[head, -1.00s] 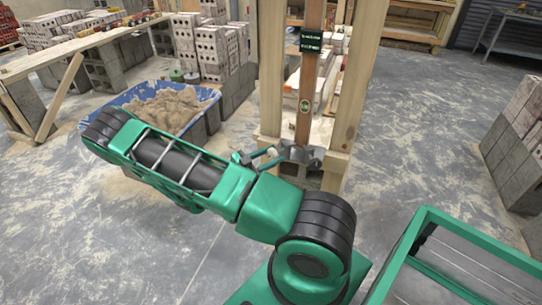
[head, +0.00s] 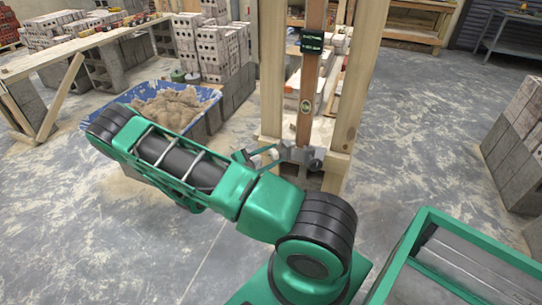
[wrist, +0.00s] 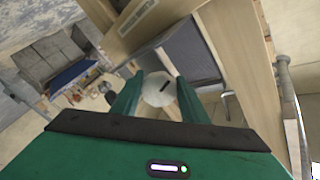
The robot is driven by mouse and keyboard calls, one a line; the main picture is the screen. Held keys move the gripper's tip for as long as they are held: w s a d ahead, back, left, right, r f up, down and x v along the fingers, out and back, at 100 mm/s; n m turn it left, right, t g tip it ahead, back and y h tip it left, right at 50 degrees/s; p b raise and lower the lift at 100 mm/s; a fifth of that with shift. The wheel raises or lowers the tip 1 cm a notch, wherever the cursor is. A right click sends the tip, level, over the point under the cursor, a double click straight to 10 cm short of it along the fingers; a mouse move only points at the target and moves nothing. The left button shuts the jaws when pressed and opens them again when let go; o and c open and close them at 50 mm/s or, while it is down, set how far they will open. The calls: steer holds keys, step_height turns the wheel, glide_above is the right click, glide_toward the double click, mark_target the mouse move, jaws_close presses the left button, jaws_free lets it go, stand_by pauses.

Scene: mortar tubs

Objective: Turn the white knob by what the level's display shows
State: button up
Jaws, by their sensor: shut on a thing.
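The white knob (wrist: 158,90) is round, with a short dark mark near its right edge in the wrist view. My gripper (wrist: 160,95) has its two green fingers on either side of it, shut on it. In the head view my gripper (head: 262,157) is at the foot of the wooden frame, beside a grey metal bracket (head: 300,154). The level (head: 306,90) is a long brown bar standing nearly upright between the posts, with a round green vial low on it. Its dark display (head: 312,41) shows small green text that I cannot read.
Pale wooden posts (head: 357,85) flank the level closely. A blue tub of sand (head: 172,103) stands to the left, with grey blocks beside it. A green-rimmed cart (head: 415,235) is at the lower right. The floor right of the frame is open.

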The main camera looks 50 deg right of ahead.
steer(key=shift+w+r, duration=0.25)
steer(key=o, duration=0.8)
steer(key=shift+o, duration=1.3)
steer(key=shift+s+f, duration=0.1)
steer(key=shift+s, duration=0.05)
steer(key=v, duration=1.1)
steer(key=shift+d, duration=0.15)
